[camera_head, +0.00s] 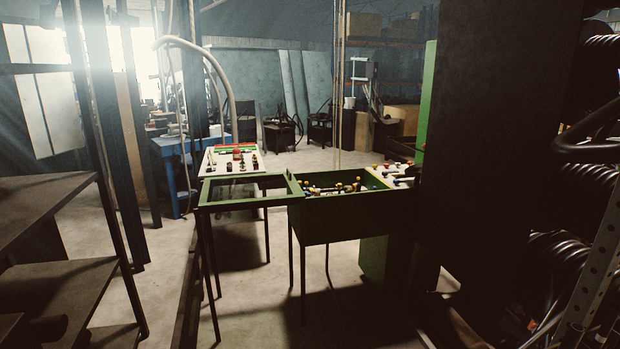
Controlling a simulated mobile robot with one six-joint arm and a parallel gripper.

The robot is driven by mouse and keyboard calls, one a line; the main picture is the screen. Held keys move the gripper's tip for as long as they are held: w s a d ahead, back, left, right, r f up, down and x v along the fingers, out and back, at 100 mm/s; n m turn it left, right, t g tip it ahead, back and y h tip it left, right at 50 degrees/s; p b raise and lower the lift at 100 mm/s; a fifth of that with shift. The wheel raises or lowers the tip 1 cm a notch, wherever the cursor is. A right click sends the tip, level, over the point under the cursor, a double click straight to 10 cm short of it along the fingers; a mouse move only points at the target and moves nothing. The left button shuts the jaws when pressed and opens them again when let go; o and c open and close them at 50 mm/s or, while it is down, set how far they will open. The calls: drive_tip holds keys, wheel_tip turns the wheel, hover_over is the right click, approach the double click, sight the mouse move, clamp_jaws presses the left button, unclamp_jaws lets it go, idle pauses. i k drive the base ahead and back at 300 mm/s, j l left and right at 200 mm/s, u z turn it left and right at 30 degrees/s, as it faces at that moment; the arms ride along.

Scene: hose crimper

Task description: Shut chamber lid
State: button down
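The chamber (345,222) is a green box on thin legs in the middle of the head view. Its top is open, and several fittings with coloured ends show inside. The chamber lid (245,206) is a flat green frame with a see-through middle. It lies level to the left of the chamber opening, beside it rather than over it, with thin legs below. Its right end meets or nearly meets the chamber's left edge. My gripper is not in view, so its state and its place relative to the lid are hidden.
A control panel (226,162) with red and dark knobs stands behind the lid. A tall dark panel (490,150) blocks the view right of the chamber. Dark shelves (60,280) stand at the left. Open floor (250,315) lies in front of the lid's legs.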

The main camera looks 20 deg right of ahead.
sight(296, 190)
drive_tip(key=i+l, duration=0.2)
drive_tip(key=i, duration=0.45)
drive_tip(key=i+l, duration=0.15)
drive_tip(key=i, duration=0.55)
drive_tip(key=i+l, duration=0.2)
drive_tip(key=i, duration=0.45)
drive_tip(key=i+l, duration=0.15)
drive_tip(key=i, duration=0.5)
drive_tip(key=i+u, duration=0.45)
drive_tip(key=i+l+u, duration=0.15)
drive_tip(key=i+u, duration=0.15)
drive_tip(key=u, duration=0.2)
drive_tip(key=i+l+u, duration=0.3)
drive_tip(key=u, duration=0.15)
drive_tip(key=i+l+u, duration=0.3)
drive_tip(key=u, duration=0.2)
